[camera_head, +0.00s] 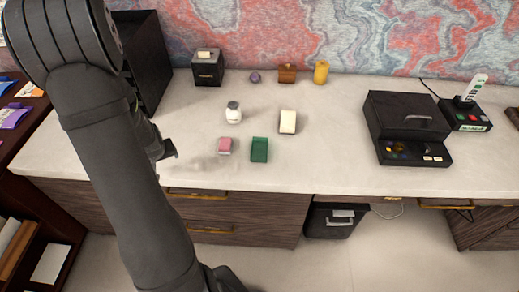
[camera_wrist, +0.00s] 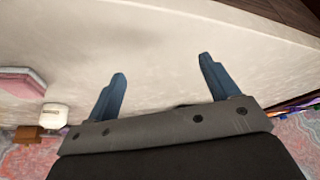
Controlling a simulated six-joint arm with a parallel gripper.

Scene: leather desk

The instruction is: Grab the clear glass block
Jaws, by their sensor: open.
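I cannot pick out a clear, see-through block in either view. The blocks on the desk look coloured: a pink block (camera_head: 225,146), a green block (camera_head: 259,149) and a cream-topped block (camera_head: 288,122). My gripper (camera_head: 172,150) is left of the pink block, partly hidden by my arm in the head view. In the wrist view its two blue fingers (camera_wrist: 160,76) are apart with only bare desk surface between them. The pink block also shows at the left edge of the wrist view (camera_wrist: 26,83), apart from the fingers.
A white jar (camera_head: 233,113) stands behind the pink block. A black box (camera_head: 207,69), purple item (camera_head: 255,77), brown wooden block (camera_head: 287,74) and yellow cylinder (camera_head: 321,73) line the wall. A black case (camera_head: 405,120) and power strip (camera_head: 467,114) stand right. The desk's middle right is clear.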

